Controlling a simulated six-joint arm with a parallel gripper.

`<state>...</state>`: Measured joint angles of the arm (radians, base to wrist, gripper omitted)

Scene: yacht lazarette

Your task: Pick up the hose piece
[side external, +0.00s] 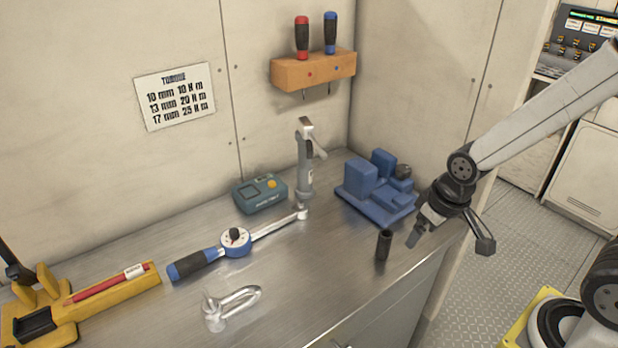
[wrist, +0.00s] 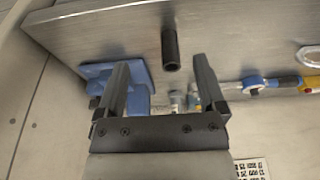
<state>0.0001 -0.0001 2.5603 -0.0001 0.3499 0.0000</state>
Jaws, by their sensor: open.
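The hose piece (side external: 383,245) is a short black tube standing upright on the metal bench near its right front edge. In the wrist view the hose piece (wrist: 170,48) shows beyond the fingertips, roughly centred between them. My gripper (side external: 428,228) is just right of the hose piece in the side view, apart from it. In the wrist view my gripper (wrist: 158,75) has its two fingers spread wide with nothing between the tips. Nothing hides the hose piece.
A blue vise-like block (side external: 378,188) stands close behind the hose piece. A torque wrench (side external: 236,242), a shackle (side external: 232,306), a teal box (side external: 260,193), a grey upright tool (side external: 305,165) and a yellow holder (side external: 105,295) are farther left. Bench left of the hose piece is clear.

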